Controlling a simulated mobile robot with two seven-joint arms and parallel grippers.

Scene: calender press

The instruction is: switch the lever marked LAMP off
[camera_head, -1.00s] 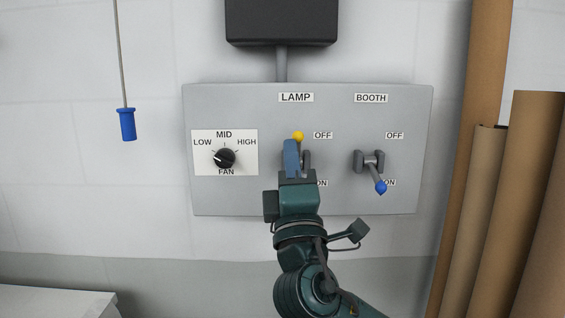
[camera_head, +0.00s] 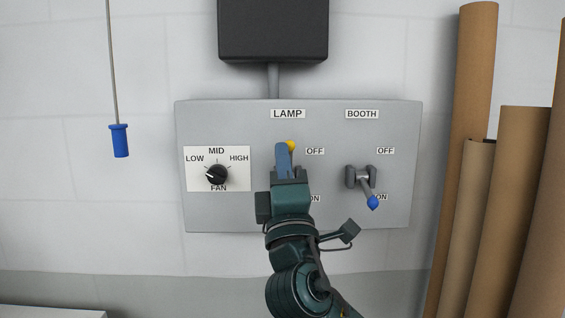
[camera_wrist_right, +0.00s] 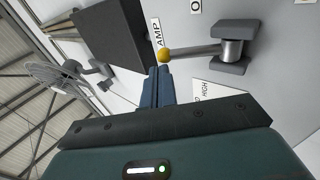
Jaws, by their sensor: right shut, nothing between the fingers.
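The LAMP lever has a yellow ball knob (camera_head: 290,144), which sits just above the level of its OFF label (camera_head: 315,151). The lever points up, toward the LAMP label (camera_head: 288,113). My right gripper (camera_head: 283,147) is shut and empty, pointing up in front of the lever and hiding most of its shaft. In the right wrist view the yellow knob (camera_wrist_right: 165,55) is at the fingertips (camera_wrist_right: 163,70), seemingly touching; the lever's grey pivot (camera_wrist_right: 235,45) lies to the right. My left gripper is not in view.
The BOOTH lever with a blue knob (camera_head: 373,203) points down near ON, right of my arm. A FAN dial (camera_head: 217,174) is on the left of the panel (camera_head: 240,215). A blue pull handle (camera_head: 120,141) hangs left. Brown rolls (camera_head: 510,210) stand right.

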